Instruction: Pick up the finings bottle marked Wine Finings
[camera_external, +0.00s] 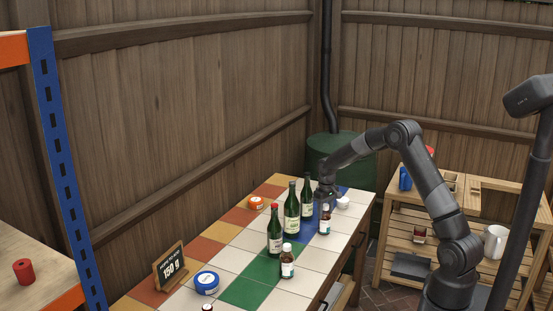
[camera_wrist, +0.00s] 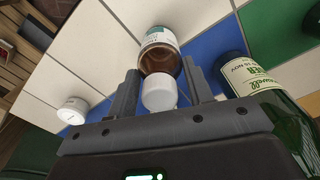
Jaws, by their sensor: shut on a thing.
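My gripper (camera_external: 326,201) is over the tiled counter, pointing down, with its fingers shut on the cap end of a small brown bottle with a white cap (camera_external: 325,221). In the wrist view the bottle (camera_wrist: 160,52) lies between the two fingers, its white cap toward me and its label partly in sight. I cannot read the wording on it. I cannot tell whether its base touches the counter. A second small bottle with a white cap and pale label (camera_external: 287,262) stands nearer the front of the counter; its wording is too small to read.
Green wine bottles (camera_external: 291,215) stand close beside my gripper; one (camera_wrist: 262,105) is near the right finger. A white tub (camera_external: 343,203) is just right. An orange tub (camera_external: 255,203), a blue tub (camera_external: 207,283) and a "150 g" sign (camera_external: 171,268) stand left.

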